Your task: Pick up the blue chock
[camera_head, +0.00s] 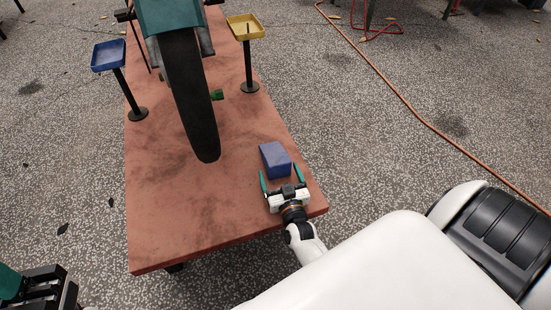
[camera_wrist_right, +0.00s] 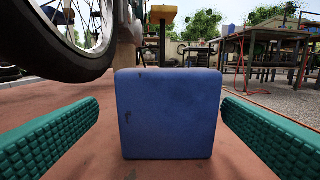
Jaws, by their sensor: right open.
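The blue chock (camera_head: 275,159) is a small block on the red-brown platform (camera_head: 165,225), near its right edge. It also shows in the right wrist view (camera_wrist_right: 168,113), upright and centred between the two green finger pads. My right gripper (camera_head: 281,177) is open with a finger on each side of the near end of the chock. In the wrist view, gaps show between both pads and the chock, so it is not held. At the lower left of the head view, a dark part of my left arm shows; its fingertips are not clearly visible.
A black wheel (camera_head: 192,100) stands on the platform left of the chock. A blue tray (camera_head: 108,56) and a yellow tray (camera_head: 245,27) stand on posts at the platform's sides. An orange hose (camera_head: 400,100) crosses the ground at right. The platform's near left part is clear.

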